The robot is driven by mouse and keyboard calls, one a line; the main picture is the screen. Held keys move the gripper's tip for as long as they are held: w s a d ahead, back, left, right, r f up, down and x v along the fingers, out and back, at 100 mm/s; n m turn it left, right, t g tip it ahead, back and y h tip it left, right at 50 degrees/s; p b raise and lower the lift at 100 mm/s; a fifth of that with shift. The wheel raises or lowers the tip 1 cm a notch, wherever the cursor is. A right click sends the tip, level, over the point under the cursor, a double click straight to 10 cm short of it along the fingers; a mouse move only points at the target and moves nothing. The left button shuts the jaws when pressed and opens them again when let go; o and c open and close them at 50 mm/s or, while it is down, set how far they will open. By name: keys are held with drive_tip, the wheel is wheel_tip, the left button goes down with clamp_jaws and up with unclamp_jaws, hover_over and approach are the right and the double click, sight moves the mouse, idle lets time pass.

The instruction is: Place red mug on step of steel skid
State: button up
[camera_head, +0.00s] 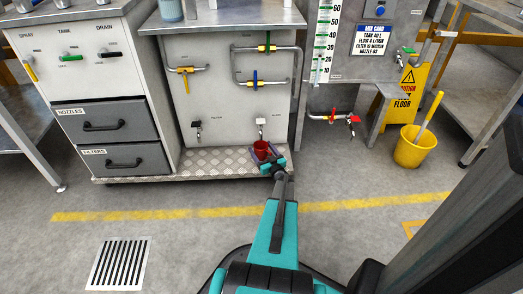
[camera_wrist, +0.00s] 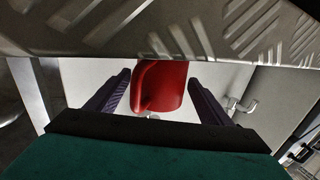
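The red mug (camera_head: 261,148) is between the two fingers of my gripper (camera_head: 266,160), over the right part of the tread-plate step. Whether the mug's base touches the plate is unclear.
The left part of the step is bare. Valves and pipes (camera_head: 265,82) project from the skid panel above. A drawer cabinet (camera_head: 110,130) stands left. A yellow bucket (camera_head: 414,147) and caution sign (camera_head: 411,84) stand right. A floor grate (camera_head: 119,263) lies front left.

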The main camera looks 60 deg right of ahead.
drive_tip(key=shift+r, duration=0.2)
drive_tip(key=shift+s+a, duration=0.15)
drive_tip(key=p+v, duration=0.3)
drive_tip(key=v, duration=0.8)
drive_tip(key=shift+s, duration=0.25)
drive_tip(key=shift+s+a, duration=0.1)
idle(0.4)
